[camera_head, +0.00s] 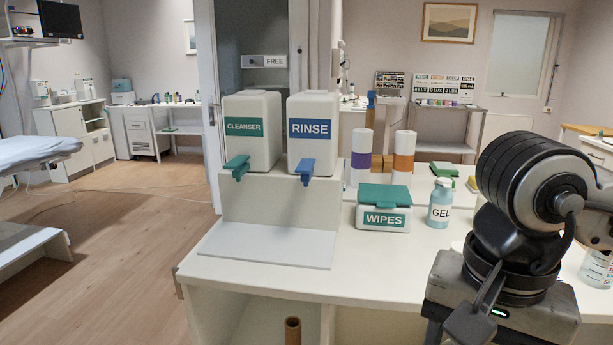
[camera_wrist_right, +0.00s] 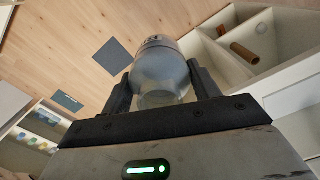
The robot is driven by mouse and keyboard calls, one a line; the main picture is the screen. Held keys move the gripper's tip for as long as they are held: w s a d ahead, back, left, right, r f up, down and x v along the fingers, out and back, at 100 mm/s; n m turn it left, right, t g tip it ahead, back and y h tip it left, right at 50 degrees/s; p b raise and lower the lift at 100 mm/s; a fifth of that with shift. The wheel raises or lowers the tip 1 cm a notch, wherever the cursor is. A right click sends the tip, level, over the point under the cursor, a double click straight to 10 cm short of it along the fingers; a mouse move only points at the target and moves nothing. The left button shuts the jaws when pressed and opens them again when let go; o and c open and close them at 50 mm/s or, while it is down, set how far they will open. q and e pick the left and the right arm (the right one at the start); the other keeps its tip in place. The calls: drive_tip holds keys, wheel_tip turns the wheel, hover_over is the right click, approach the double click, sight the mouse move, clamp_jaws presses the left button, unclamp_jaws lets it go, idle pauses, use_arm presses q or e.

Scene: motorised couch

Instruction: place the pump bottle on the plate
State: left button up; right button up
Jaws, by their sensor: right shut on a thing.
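My right gripper (camera_wrist_right: 160,76) is shut on a translucent grey bottle (camera_wrist_right: 162,58), with a finger on each side of it. The bottle's pump head cannot be made out in the wrist view. In the head view my right arm and gripper body are at the lower right; the fingertips and held bottle are hidden or below the frame. A flat pale plate (camera_head: 265,246) lies on the white counter below the CLEANSER dispenser (camera_head: 250,133) and RINSE dispenser (camera_head: 313,132). The plate is bare and stands well to the left of my right arm. My left gripper is not in view.
A WIPES box (camera_head: 384,209), a GEL bottle (camera_head: 440,203) and purple- and orange-banded rolls (camera_head: 361,158) stand right of the dispensers. A clear bottle (camera_head: 597,268) is at the right edge. Brown tubes (camera_wrist_right: 244,53) lie in the open shelf below. The counter (camera_head: 370,262) front is clear.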

drive_tip(key=w+f+n, duration=0.7)
drive_tip(key=w+f, duration=0.1)
drive_tip(key=f, duration=0.3)
drive_tip(key=shift+w+d+f+p, duration=0.2)
drive_tip(key=shift+d+f+p, duration=0.05)
drive_tip(key=shift+d+p, duration=0.2)
